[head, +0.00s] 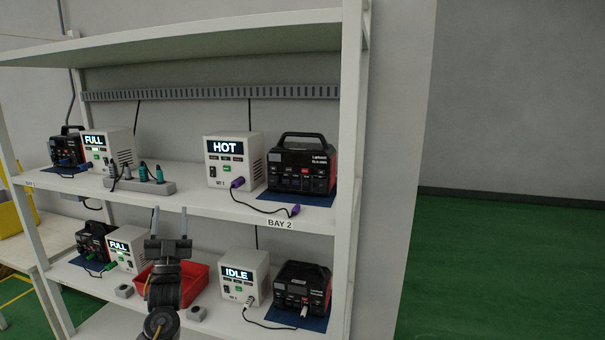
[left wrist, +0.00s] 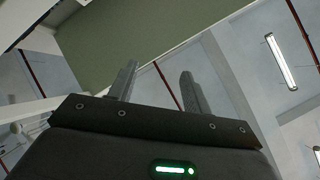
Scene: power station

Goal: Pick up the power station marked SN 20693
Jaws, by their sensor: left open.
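Several black and red power stations stand on blue mats on a white two-level shelf. One is at the upper right (head: 303,166), one at the lower right (head: 302,290), one at the upper left (head: 67,148) and one at the lower left (head: 96,243). Their serial markings are too small to read, so I cannot tell which is SN 20693. My left gripper (head: 170,222) is open and empty, pointing up in front of the shelf's middle. In the left wrist view its two fingers (left wrist: 157,92) are apart with nothing between them. My right gripper is not seen.
White chargers read HOT (head: 226,172), IDLE (head: 236,288) and FULL (head: 93,155), with another FULL one (head: 119,262) below. A purple plug (head: 294,210) lies by the upper shelf edge. A red bin (head: 196,284) and a power strip (head: 160,188) sit mid-shelf. Green floor (head: 500,260) is clear at right.

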